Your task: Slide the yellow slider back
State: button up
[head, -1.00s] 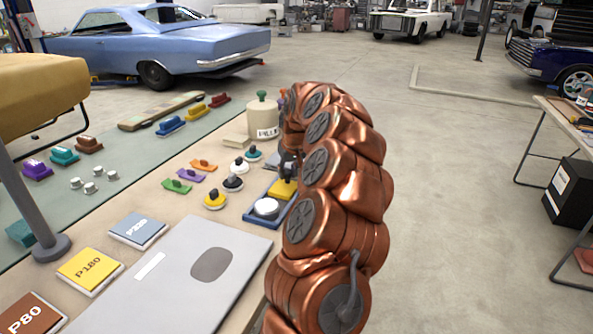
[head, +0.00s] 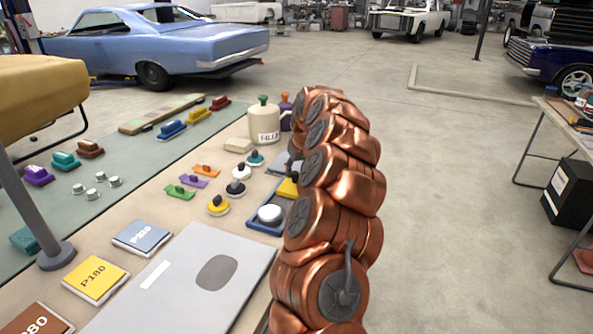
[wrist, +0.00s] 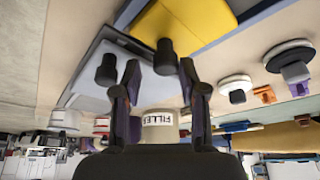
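The yellow slider (head: 289,188) shows in the head view as a small yellow patch, partly behind my copper arm. It is beside a white disc (head: 270,214) in a blue tray (head: 257,224). In the wrist view a larger yellow block, which looks like the slider (wrist: 187,22), is at the top, with a dark knob (wrist: 165,57) at its lower edge. My gripper (wrist: 159,68) is open, its two fingers apart around the knob in the picture. I cannot tell whether they touch it. The arm hides my gripper in the head view.
A second dark knob (wrist: 106,70) is just left of the fingers over a grey plate (wrist: 95,75). A filler can (head: 263,122) stands on the bench behind the tray. Several knobbed discs and small coloured blocks lie left of the tray.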

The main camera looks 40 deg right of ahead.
jog(key=shift+o, duration=0.3)
jog(key=shift+a, duration=0.15)
jog(key=v, duration=1.1)
jog(key=shift+r, duration=0.4)
jog(key=shift+s, duration=0.1)
jog(key=s+a+r+n+g+y+p, duration=0.15)
jog(key=s+a, duration=0.25)
jog(key=a, duration=1)
jog(key=s+a+r+n+g+y+p, duration=0.1)
jog(key=s+a+r+n+p, duration=0.2)
jog(key=a, duration=1.2)
jog(key=s+a+f, duration=0.1)
jog(key=s+a, duration=0.2)
jog(key=s, duration=0.3)
jog(key=s+a+f+g, duration=0.1)
jog(key=s+a+f, duration=0.1)
jog(key=s+a, duration=0.2)
jog(key=s, duration=0.3)
jog(key=shift+a, duration=0.25)
jog(key=s+f+g, duration=0.1)
jog(key=s, duration=0.4)
jog(key=s+a+f+p, duration=0.1)
jog(key=s+f, duration=0.1)
jog(key=s, duration=0.4)
jog(key=s+a+f+g+h+p, duration=0.1)
jog(key=s+f, duration=0.1)
jog(key=s, duration=0.3)
jog(key=shift+s+a+m+g, duration=0.15)
jog(key=shift+a+m+g, duration=0.1)
jog(key=shift+g, duration=0.1)
